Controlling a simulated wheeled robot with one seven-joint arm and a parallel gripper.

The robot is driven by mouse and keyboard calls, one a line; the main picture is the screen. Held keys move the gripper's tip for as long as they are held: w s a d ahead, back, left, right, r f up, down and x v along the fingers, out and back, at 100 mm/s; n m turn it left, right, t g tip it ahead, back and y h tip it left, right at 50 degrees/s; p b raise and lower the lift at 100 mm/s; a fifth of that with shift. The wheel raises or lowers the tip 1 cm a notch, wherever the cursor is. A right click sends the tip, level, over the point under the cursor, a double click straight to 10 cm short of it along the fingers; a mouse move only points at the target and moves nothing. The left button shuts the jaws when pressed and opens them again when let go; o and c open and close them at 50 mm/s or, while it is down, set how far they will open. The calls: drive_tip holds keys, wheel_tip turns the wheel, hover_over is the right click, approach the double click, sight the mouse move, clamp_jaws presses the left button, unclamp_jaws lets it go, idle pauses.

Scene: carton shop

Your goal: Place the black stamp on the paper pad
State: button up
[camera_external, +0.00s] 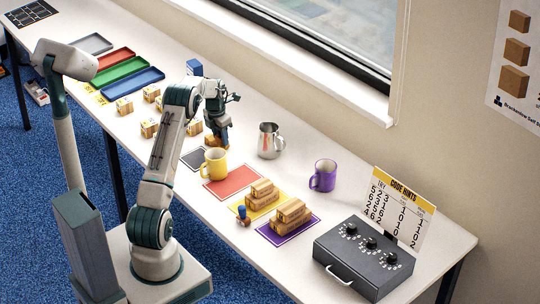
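My gripper (215,128) points down over the table, just behind the yellow mug. Its dark fingers are at or just above a small orange-brown piece (217,142). I cannot tell whether they hold it, and the view is too small to show whether this is the black stamp. A small stamp-like piece with a blue knob and wooden base (243,214) stands at the front edge of the yellow mat. A dark grey square (194,157) lies flat left of the yellow mug. I cannot make out for certain which flat piece is the paper pad.
The yellow mug (215,164) stands by the red mat (234,182). A steel pitcher (270,141) and purple mug (323,176) stand behind. Cartons sit on the yellow and purple mats (272,234). A dial box (362,258) fills the right end. Small cartons and coloured trays (130,88) lie left.

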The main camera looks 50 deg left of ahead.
drive_tip(key=shift+o, duration=1.2)
drive_tip(key=shift+r, duration=0.1)
drive_tip(key=shift+r, duration=0.2)
wheel_tip(320, 180, up, 12)
drive_tip(key=s+b, duration=0.1)
drive_tip(key=shift+s+f, duration=0.1)
